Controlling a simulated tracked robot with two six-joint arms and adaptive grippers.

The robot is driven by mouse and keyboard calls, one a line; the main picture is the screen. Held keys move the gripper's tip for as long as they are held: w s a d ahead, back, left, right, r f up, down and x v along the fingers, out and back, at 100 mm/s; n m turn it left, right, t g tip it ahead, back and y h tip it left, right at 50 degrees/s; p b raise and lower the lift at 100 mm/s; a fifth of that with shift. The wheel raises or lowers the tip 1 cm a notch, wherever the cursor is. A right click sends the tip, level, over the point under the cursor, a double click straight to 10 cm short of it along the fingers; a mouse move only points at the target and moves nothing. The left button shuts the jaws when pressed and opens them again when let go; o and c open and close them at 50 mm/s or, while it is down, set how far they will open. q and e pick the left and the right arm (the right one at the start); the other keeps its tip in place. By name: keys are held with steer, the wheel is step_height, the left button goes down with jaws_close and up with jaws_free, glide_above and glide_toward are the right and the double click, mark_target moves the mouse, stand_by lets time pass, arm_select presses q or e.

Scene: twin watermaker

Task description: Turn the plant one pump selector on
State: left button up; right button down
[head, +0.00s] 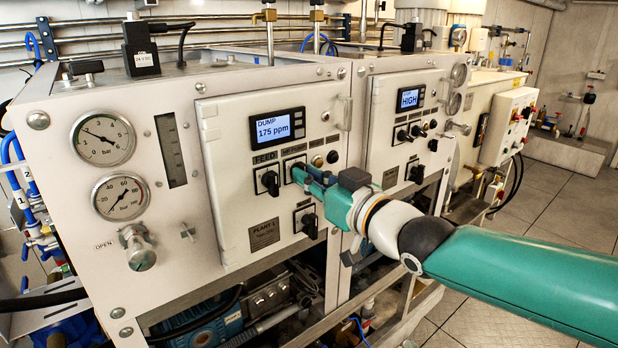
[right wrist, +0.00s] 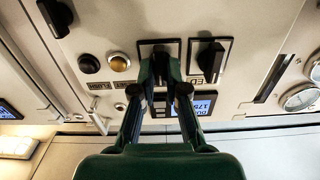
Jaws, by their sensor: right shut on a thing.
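The plant one panel (head: 222,160) is a white door with a "PLANT 1" plate (head: 263,234) and a display (head: 276,127) reading DUMP 175 ppm. My right gripper (head: 301,174) is at the black selector right of the FEED selector (head: 267,180), under a label that seems to read HP PUMP. In the right wrist view, its fingers (right wrist: 160,77) are shut on this selector (right wrist: 160,48), whose knob they mostly hide. Its exact angle is hard to tell. The FEED selector (right wrist: 211,60) stands beside it, untouched. My left gripper is out of view.
Another black selector (head: 306,222) sits just below my right gripper. A dark button (head: 333,157) and an amber one (head: 317,161) are close by. A second plant panel (head: 385,160) is at the right. Two gauges (head: 103,139) (head: 121,197) are at the left.

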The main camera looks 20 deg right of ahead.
steer(key=shift+f, duration=0.15)
steer(key=c, duration=1.2)
jaws_free()
steer(key=v, duration=1.2)
steer(key=shift+d, duration=0.1)
